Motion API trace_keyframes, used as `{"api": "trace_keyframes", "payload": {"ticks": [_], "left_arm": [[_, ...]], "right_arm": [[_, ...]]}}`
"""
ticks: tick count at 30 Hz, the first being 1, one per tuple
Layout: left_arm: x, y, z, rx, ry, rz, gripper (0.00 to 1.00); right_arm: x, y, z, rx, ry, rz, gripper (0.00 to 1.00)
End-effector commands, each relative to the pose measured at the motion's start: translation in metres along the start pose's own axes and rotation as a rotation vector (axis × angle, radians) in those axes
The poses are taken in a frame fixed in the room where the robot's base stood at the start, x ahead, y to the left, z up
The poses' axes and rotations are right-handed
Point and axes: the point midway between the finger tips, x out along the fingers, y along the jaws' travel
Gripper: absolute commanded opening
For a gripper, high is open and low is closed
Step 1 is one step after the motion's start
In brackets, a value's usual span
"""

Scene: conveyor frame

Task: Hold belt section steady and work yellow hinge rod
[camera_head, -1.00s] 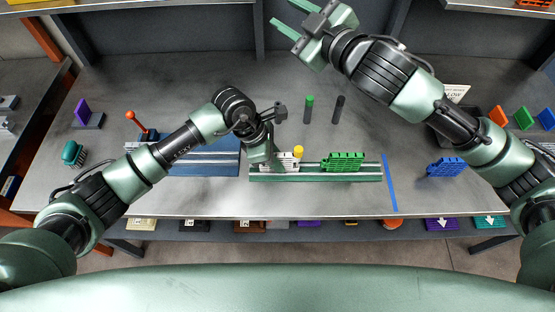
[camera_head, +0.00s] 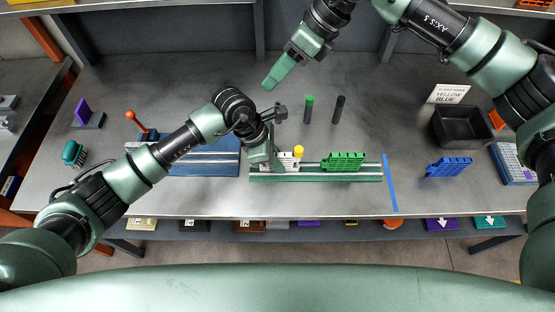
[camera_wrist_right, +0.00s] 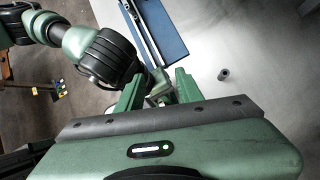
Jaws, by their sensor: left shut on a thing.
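A white belt section (camera_head: 287,161) sits at the left end of the green rail fixture (camera_head: 316,179). The yellow hinge rod (camera_head: 298,151) stands at the white section's right end with its round head up. How deep it sits is too small to tell. A green belt section (camera_head: 343,161) sits further right on the same rail. My left gripper (camera_head: 268,161) is shut on the white section's left end, partly hiding it. My right gripper (camera_head: 272,82) is above and behind the rail, apart from the rod. In the right wrist view its fingers (camera_wrist_right: 158,90) are spread with nothing visible between them.
A green-topped peg (camera_head: 308,109) and a dark peg (camera_head: 338,108) stand behind the rail. A blue fixture (camera_head: 205,160) lies to the left. A blue belt section (camera_head: 448,167), a black bin (camera_head: 461,128) and a blue tape strip (camera_head: 390,184) are to the right.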

Motion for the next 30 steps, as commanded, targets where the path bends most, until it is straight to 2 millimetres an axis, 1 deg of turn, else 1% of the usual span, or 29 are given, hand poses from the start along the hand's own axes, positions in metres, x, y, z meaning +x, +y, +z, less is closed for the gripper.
{"api": "trace_keyframes", "payload": {"ticks": [1, 2, 3, 4, 6, 10, 12, 16, 23, 30], "left_arm": [[0.000, 0.000, 0.000, 0.000, -0.001, 0.000, 0.00], [0.000, 0.000, 0.000, 0.000, -0.001, 0.000, 0.00], [0.000, 0.000, 0.000, 0.000, -0.001, 0.000, 0.00], [0.000, 0.000, 0.000, 0.000, -0.001, 0.000, 0.00], [0.000, 0.000, 0.000, 0.000, -0.001, 0.000, 0.00], [0.000, 0.000, 0.000, 0.000, 0.000, 0.000, 0.00], [0.000, 0.000, 0.000, 0.000, 0.000, 0.000, 0.00], [0.000, 0.000, 0.000, 0.000, 0.000, 0.000, 0.00], [0.000, 0.000, 0.000, 0.000, 0.000, 0.000, 0.00], [0.000, 0.000, 0.000, 0.000, 0.000, 0.000, 0.00]], "right_arm": [[-0.007, -0.017, -0.015, -0.025, 0.091, -0.060, 0.36], [-0.011, -0.026, -0.025, -0.037, 0.146, -0.092, 0.36], [-0.009, -0.029, -0.039, -0.046, 0.217, -0.116, 0.36], [0.003, -0.018, -0.049, -0.040, 0.268, -0.113, 0.36], [0.015, -0.005, -0.069, -0.020, 0.371, -0.140, 0.36], [0.027, 0.011, -0.098, 0.011, 0.522, -0.215, 0.36], [0.034, 0.020, -0.102, 0.024, 0.531, -0.214, 0.36], [0.041, 0.027, -0.106, 0.036, 0.542, -0.218, 0.36], [0.060, 0.024, -0.119, 0.039, 0.543, -0.215, 0.36], [0.090, 0.018, -0.136, 0.039, 0.541, -0.214, 0.36]]}}
